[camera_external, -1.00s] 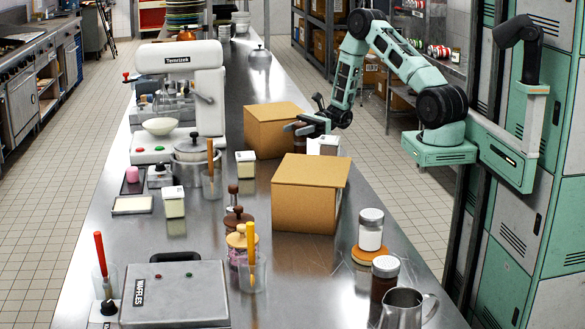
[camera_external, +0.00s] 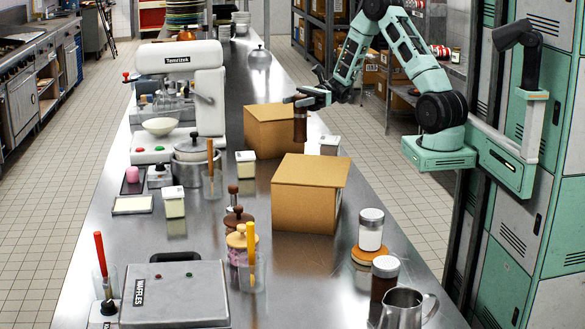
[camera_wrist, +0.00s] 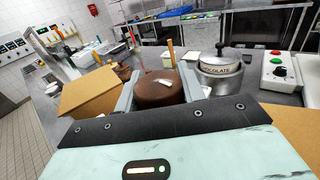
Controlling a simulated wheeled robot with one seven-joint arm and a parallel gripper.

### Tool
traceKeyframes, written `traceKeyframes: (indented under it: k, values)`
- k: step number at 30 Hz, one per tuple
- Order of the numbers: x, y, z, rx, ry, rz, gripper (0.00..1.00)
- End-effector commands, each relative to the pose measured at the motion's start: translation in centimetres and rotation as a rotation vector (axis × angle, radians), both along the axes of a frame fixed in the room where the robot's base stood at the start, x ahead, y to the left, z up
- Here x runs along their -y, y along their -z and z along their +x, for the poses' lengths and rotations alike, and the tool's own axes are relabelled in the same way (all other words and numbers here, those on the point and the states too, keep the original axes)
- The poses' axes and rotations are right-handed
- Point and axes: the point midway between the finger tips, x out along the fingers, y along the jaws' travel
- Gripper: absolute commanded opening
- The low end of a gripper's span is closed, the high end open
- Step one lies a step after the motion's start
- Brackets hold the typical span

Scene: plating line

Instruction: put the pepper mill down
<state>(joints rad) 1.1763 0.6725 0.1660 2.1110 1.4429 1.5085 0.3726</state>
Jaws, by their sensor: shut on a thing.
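The pepper mill (camera_external: 300,126) is a dark brown upright body hanging below my gripper (camera_external: 301,100) in the external view. My gripper is shut on it. In the wrist view the mill's round brown top (camera_wrist: 158,90) sits between the two fingers. The mill stands at the right side of the rear cardboard box (camera_external: 272,130) in the picture, behind the front cardboard box (camera_external: 305,198). I cannot tell whether its foot touches the steel counter (camera_external: 215,262).
A white-lidded container (camera_external: 330,146) stands just right of the mill. Jars (camera_external: 370,232) and a metal jug (camera_external: 404,308) stand near the front right.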

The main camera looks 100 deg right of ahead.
Motion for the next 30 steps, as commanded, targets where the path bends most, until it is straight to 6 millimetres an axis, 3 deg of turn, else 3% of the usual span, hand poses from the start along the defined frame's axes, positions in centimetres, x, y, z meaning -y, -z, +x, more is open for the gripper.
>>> traceKeyframes:
  k: [5,12,16,20,30]
  values:
    - [-2.6,-0.1,2.2,0.001,-0.042,-0.007,0.0]
    - [-8.8,-0.2,6.2,0.001,-0.124,-0.007,0.0]
    - [-11.2,-0.6,7.3,0.003,-0.151,-0.004,0.0]
    - [-12.2,0.0,7.7,0.0,-0.162,0.001,0.0]
    - [-12.2,4.9,7.8,0.001,-0.163,0.002,0.0]
